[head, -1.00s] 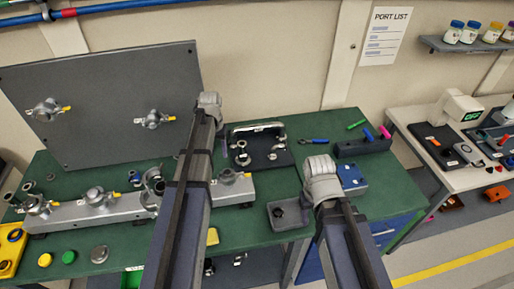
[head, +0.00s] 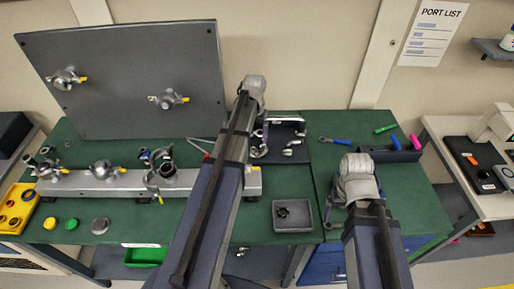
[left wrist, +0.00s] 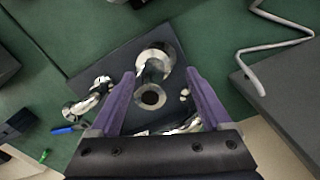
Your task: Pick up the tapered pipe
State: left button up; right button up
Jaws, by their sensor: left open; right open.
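The tapered pipe, as far as I can tell, is the shiny silver piece with a wide round end and a smaller dark opening, in the left wrist view (left wrist: 153,64). It rests on a dark board (left wrist: 100,55), which also shows in the head view (head: 285,130). My left gripper (left wrist: 152,84) is open, with its purple fingers on either side of the piece; I cannot tell whether they touch it. In the head view my left gripper (head: 258,142) is partly hidden by its arm. My right gripper (head: 332,208) is open and mostly hidden by its wrist, over the bench's right part.
Other silver fittings (head: 292,148) lie on the board. A long grey rail with clamps (head: 125,185) and a grey panel (head: 130,75) stand to the left. A grey tray (head: 292,222) lies at the front. A holder with coloured tools (head: 395,152) stands at the right.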

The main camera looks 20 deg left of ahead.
aim_at(260, 149)
pick_arm(q)
jog(key=shift+w+d+f+b, duration=0.1)
jog(key=shift+w+f+b, duration=0.05)
jog(key=shift+f+b, duration=1.25)
jog(key=shift+w+f+b, duration=0.15)
jog(key=shift+f+b, duration=1.05)
jog(key=shift+f, duration=0.35)
pick_arm(e)
jog(key=shift+f, duration=2.9)
pick_arm(q)
jog(key=shift+r, duration=0.1)
pick_arm(e)
jog(key=shift+r, duration=0.1)
pick_arm(q)
grip_shut()
